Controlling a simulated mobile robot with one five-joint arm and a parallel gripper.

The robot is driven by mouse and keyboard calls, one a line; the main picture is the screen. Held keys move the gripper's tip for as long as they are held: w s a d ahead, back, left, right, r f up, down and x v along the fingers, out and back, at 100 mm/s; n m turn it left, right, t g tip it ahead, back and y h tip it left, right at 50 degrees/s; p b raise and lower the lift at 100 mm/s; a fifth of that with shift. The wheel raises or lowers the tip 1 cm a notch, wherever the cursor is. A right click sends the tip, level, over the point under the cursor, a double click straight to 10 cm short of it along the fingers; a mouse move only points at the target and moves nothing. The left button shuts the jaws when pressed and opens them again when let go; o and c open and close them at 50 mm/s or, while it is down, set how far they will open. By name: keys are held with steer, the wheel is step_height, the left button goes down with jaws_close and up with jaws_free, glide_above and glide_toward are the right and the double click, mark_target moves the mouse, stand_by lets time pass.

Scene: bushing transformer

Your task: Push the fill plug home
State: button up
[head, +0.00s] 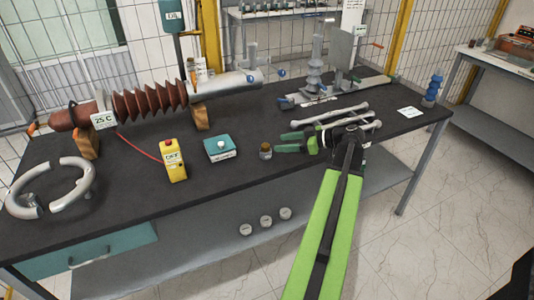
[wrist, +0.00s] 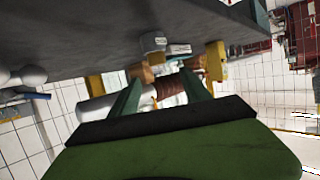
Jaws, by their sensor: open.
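My gripper (head: 279,143) is open and empty above the front right part of the dark bench, its green fingers pointing left. Its two fingers also show in the wrist view (wrist: 162,79), with a gap between them. The ribbed brown bushing (head: 150,103) lies on wooden blocks at the back left, joined to a grey cylinder (head: 225,84). It shows beyond the fingers in the wrist view (wrist: 170,86). I cannot pick out the fill plug for certain.
A yellow meter (head: 173,160) with a red lead and a teal box (head: 220,149) stand left of the jar. A split grey ring (head: 52,188) lies far left. Metal rods (head: 330,116) and a grey stepped fitting (head: 316,75) are behind my gripper.

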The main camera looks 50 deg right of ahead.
mark_target(267, 146)
steer(key=shift+x, duration=1.55)
steer(key=b+x, duration=0.1)
steer(key=x, duration=0.1)
steer(key=f+b+x, duration=0.1)
steer(key=b+x, duration=0.1)
steer(key=shift+w+d, duration=0.1)
steer(key=shift+w, duration=0.35)
jaws_close()
